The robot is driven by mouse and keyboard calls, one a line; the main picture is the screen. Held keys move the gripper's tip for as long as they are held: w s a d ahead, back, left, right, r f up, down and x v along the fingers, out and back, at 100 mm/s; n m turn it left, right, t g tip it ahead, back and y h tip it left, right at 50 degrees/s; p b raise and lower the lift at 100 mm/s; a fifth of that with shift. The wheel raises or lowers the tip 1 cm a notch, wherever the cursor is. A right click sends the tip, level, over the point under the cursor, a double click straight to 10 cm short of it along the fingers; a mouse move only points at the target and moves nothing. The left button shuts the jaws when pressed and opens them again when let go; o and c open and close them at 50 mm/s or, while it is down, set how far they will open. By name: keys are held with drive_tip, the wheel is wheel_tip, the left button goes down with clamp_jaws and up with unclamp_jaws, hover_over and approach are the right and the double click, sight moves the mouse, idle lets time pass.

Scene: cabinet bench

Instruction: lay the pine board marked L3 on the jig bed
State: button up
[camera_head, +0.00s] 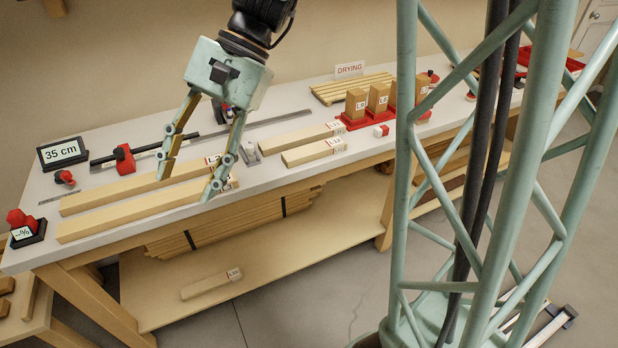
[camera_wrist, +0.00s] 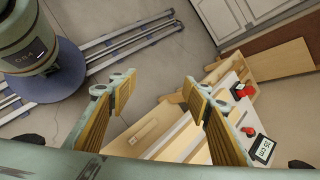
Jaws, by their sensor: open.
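My gripper (camera_head: 186,188) is open and empty, with its fingertips around the label ends of two long pine boards on the bench; I cannot tell whether it touches them. The long boards are a rear one (camera_head: 110,198) and a front one (camera_head: 120,220). Two shorter boards, a rear one (camera_head: 300,137) and a front one (camera_head: 312,152), lie to their right. Another labelled board (camera_head: 205,287) lies low, on the bench's lower shelf. The labels are too small to read surely, so I cannot tell which is L3. The gripper's open fingers show in the wrist view (camera_wrist: 158,85). I cannot clearly identify the jig bed.
A 35 cm display (camera_head: 62,152) and a red clamp block (camera_head: 124,160) on a dark rail stand at the bench's left. A slatted rack (camera_head: 340,90) sits beside a DRYING sign (camera_head: 349,69). Upright labelled blocks (camera_head: 356,103) stand in red holders. Stacked timber (camera_head: 240,222) lies beneath the benchtop.

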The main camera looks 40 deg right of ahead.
drive_tip(key=s+d+r+n+t+h, duration=0.1)
drive_tip(key=s+d+r+n+h, duration=0.1)
drive_tip(key=s, duration=0.5)
drive_tip(key=s+d+r+n+t+h, duration=0.2)
drive_tip(key=s+d+r+n+h, duration=0.1)
drive_tip(key=s, duration=0.4)
drive_tip(key=s+d+r+n+t+h, duration=0.2)
drive_tip(key=s+d+r+n, duration=0.2)
drive_tip(key=s+d, duration=0.2)
drive_tip(key=shift+s+d+n+h, duration=0.3)
drive_tip(key=shift+s, duration=0.65)
drive_tip(key=shift+o, duration=0.6)
